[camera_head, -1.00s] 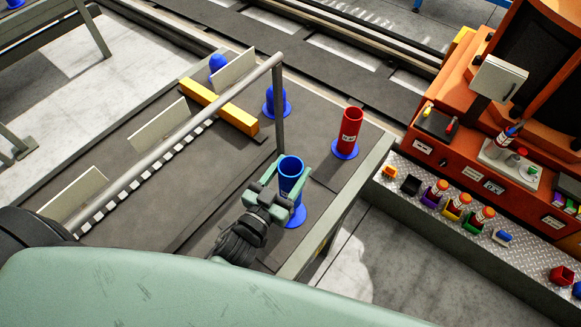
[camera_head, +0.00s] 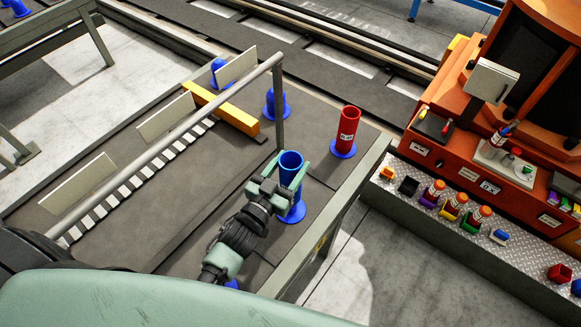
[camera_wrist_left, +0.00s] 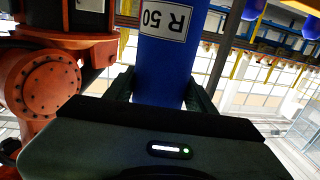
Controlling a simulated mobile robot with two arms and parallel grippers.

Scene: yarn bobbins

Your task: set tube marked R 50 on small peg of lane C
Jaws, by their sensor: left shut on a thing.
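A blue tube (camera_head: 290,167) stands upright in the grasp of my left gripper (camera_head: 281,182), near the right part of the dark platform. In the left wrist view the blue tube (camera_wrist_left: 165,75) carries a white label reading R 50, seen upside down, between the two fingers (camera_wrist_left: 160,92). A blue round peg base (camera_head: 294,213) shows just below the tube. The gripper partly covers the tube's lower part, and I cannot tell whether the tube rests on this base. My right gripper is not in view.
A red tube (camera_head: 348,127) stands on a blue base (camera_head: 343,149) to the right. Other blue pegs (camera_head: 276,105) stand behind. A grey rail (camera_head: 180,140), a yellow bar (camera_head: 222,110) and white panels (camera_head: 166,114) lie left. An orange machine (camera_head: 455,150) stands right.

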